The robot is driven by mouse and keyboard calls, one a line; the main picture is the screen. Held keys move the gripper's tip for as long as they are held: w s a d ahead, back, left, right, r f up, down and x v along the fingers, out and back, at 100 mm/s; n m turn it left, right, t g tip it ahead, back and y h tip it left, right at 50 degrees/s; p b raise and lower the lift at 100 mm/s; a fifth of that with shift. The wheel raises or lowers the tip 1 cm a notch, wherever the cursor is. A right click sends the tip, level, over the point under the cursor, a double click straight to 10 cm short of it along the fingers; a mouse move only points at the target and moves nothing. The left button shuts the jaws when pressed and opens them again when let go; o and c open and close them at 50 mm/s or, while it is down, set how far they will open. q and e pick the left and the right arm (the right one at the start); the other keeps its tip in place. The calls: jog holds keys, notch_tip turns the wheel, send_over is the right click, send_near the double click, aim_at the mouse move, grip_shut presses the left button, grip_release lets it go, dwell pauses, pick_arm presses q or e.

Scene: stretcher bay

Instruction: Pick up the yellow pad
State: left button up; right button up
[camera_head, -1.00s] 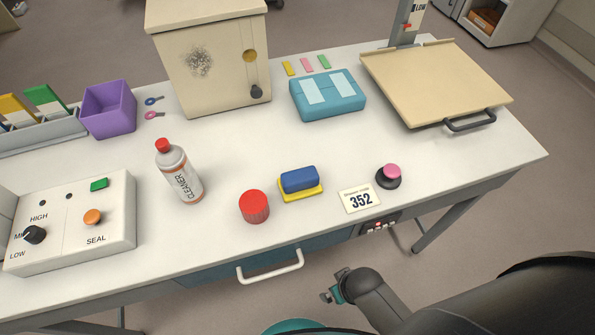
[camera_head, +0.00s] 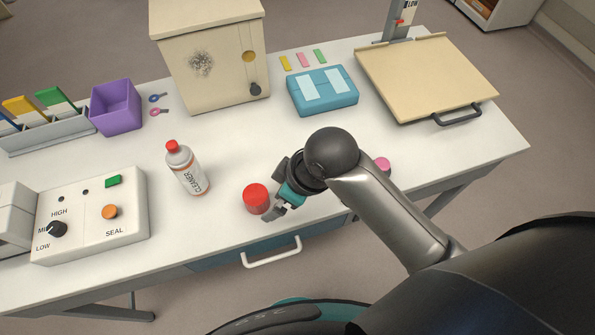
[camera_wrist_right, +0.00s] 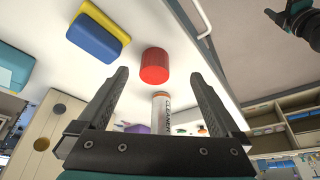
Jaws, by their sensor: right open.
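The yellow pad (camera_wrist_right: 110,18) shows in the right wrist view with a blue block (camera_wrist_right: 92,38) lying against it. In the head view both are hidden behind my right arm. My right gripper (camera_head: 277,208) is over the front of the table, beside the red round lid or jar (camera_head: 256,198). In the right wrist view my right gripper (camera_wrist_right: 158,75) is open, with nothing between its fingers; the pad lies beyond the left finger. A dark gripper with a teal band, my left gripper (camera_wrist_right: 290,18), shows at the top right of that view; its jaws are unclear.
The cleaner bottle (camera_head: 187,168) stands left of the red jar. A sealer box (camera_head: 90,220) is at the front left. A pink knob (camera_head: 382,164) shows just behind my right arm. A drawer handle (camera_head: 270,253) sticks out at the table front.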

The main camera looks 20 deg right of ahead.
jog(key=w+d+r+n+g+h, duration=0.35)
jog(key=w+d+r+n, duration=0.25)
jog(key=w+n, duration=0.25)
jog(key=shift+n+t, duration=0.25)
notch_tip(320, 180, down, 9)
jog(key=shift+s+r, duration=0.1)
jog(key=shift+w+a+f+b, duration=0.15)
jog(key=shift+f+b, duration=0.15)
jog(key=shift+f, duration=1.25)
jog(key=shift+w+a+f+b, duration=0.1)
jog(key=shift+f+b, duration=0.2)
jog(key=shift+f, duration=1.25)
jog(key=shift+c, duration=0.4)
jog(key=c, duration=1.3)
jog(key=shift+r+p, duration=1.1)
jog(key=shift+r, duration=8.95)
